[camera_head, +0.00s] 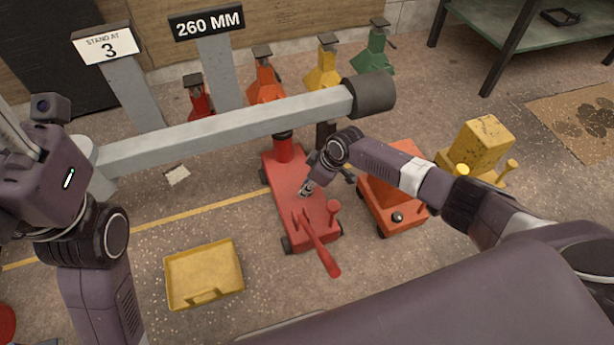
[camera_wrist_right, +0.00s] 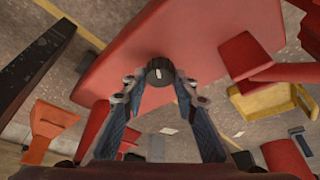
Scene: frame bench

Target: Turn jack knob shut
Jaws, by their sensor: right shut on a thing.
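The red jack (camera_head: 292,190) stands on the floor under the long grey beam, its red post (camera_head: 283,148) below the beam. In the right wrist view the red jack body (camera_wrist_right: 190,35) carries a black round knob (camera_wrist_right: 160,72) with a white mark pointing roughly up and down the picture. My right gripper (camera_head: 305,189) reaches down to the jack. Its fingertips close on both sides of the knob. In the head view the gripper hides the knob. My left wrist is at the left edge; its fingers do not show.
A grey beam (camera_head: 220,130) with a dark end crosses above the jack. A red handle (camera_head: 320,245) sticks out toward me. An orange jack (camera_head: 390,205) stands close on the right, a yellow tray (camera_head: 204,272) at front left. Several coloured stands line the back.

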